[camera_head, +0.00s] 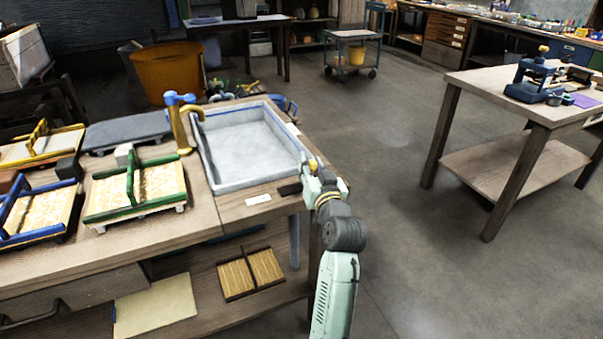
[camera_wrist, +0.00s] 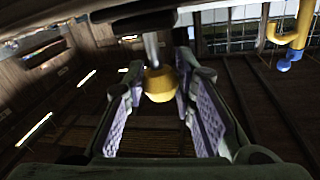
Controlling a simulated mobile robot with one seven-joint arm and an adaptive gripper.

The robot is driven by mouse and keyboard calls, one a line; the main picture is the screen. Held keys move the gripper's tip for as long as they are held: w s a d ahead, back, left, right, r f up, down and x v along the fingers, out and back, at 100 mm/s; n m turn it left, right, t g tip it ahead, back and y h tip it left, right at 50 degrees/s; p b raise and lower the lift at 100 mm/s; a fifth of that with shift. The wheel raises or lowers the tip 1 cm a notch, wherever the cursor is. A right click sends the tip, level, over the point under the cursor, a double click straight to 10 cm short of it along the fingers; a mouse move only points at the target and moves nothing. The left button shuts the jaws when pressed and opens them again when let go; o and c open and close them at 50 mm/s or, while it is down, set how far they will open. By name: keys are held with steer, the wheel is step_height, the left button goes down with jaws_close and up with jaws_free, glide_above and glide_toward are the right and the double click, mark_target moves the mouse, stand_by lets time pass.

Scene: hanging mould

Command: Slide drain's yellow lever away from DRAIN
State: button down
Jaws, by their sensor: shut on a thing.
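The yellow lever shows in the wrist view as a yellow knob (camera_wrist: 160,84) on a pale metal stem, between my two finger pads. In the head view a small bit of yellow (camera_head: 312,164) shows by the right side of the grey sink basin (camera_head: 205,160). My gripper (camera_head: 312,182) is at the basin's front right corner, at the bench edge. In the wrist view my gripper (camera_wrist: 160,90) is shut on the yellow knob. A small white label (camera_head: 258,199) lies on the bench in front of the basin; its writing is too small to read. My fingers partly hide the lever in the head view.
A brass tap with a blue handle (camera_head: 180,115) stands at the basin's left. Framed moulds, one green (camera_head: 135,190), fill the bench's left part. A dark strip (camera_head: 290,188) lies left of my gripper. Open floor (camera_head: 385,150) separates the bench from the right table (camera_head: 490,95).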

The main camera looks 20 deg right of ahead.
steer(key=shift+d, duration=0.2)
steer(key=c, duration=1.3)
jaws_free()
steer(key=shift+d, duration=0.1)
steer(key=s+a, duration=0.2)
steer(key=s, duration=1)
steer(key=shift+w, duration=0.1)
